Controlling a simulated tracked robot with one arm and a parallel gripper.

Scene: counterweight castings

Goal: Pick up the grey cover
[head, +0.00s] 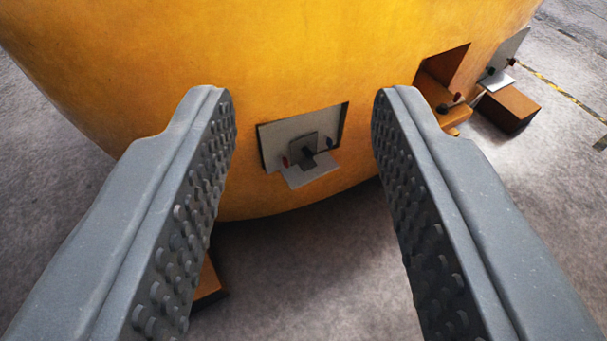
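My gripper (304,118) is open and empty, its two grey studded fingers wide apart in front of a large yellow casting. Between the fingertips, a grey cover (283,132) sits in a rectangular recess in the casting's side. It has a small bracket with a dark middle, a red knob and a dark knob, and a light lip jutting out below. The fingers do not appear to touch it. A second grey plate (511,50) of similar look, with a light lip and red and dark knobs, stands tilted at the upper right, beyond the right finger.
An open recess (447,66) in the casting, right of the right fingertip, has small knobs at its lower edge. A brown block (509,107) is on the grey floor (310,285) near the second plate. Another brown block (208,281) is partly hidden behind the left finger. A yellow-black floor line (565,93) runs at right.

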